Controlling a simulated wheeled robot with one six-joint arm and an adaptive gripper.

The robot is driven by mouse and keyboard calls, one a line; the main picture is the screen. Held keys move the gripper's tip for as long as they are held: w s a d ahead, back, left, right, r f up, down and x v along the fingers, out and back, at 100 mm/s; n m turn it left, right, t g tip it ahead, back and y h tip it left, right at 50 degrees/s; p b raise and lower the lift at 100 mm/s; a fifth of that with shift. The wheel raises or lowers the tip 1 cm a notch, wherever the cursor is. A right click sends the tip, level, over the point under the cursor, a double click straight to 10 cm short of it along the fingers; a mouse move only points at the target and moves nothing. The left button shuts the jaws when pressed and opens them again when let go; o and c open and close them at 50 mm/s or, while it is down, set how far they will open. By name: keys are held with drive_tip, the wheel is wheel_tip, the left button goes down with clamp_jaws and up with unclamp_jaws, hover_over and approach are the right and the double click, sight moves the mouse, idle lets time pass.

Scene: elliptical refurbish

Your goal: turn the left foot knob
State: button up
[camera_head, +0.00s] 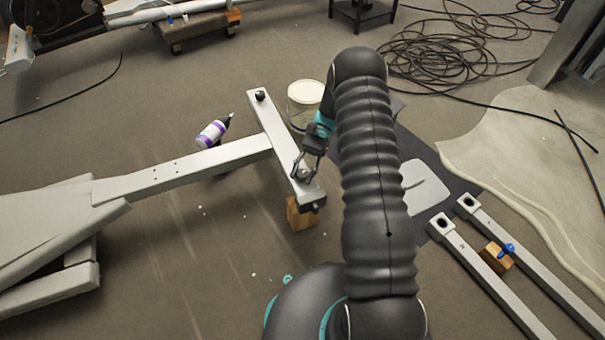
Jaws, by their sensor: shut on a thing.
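A grey T-shaped frame has a crossbar (278,132) at its right end. A black foot knob (260,96) sits on top at the crossbar's far end. Another knob (303,175) sits at the near end, mostly hidden by my fingers. My gripper (303,170) points down at the near end, with its fingers around this near knob and shut on it. I cannot tell from this view how far the knob is turned.
A wooden block (302,215) supports the crossbar's near end. A white bucket (304,100) stands behind the crossbar, and a purple-and-white bottle (212,133) is beside the beam. Loose rails (485,268) lie at right. Coiled cables (440,50) lie at the back.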

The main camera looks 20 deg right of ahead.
idle(0.4)
drive_tip(key=o, duration=1.2)
drive_tip(key=shift+c, duration=0.2)
drive_tip(key=v, duration=0.7)
drive_tip(key=shift+w, duration=0.2)
drive_tip(key=shift+r, duration=0.1)
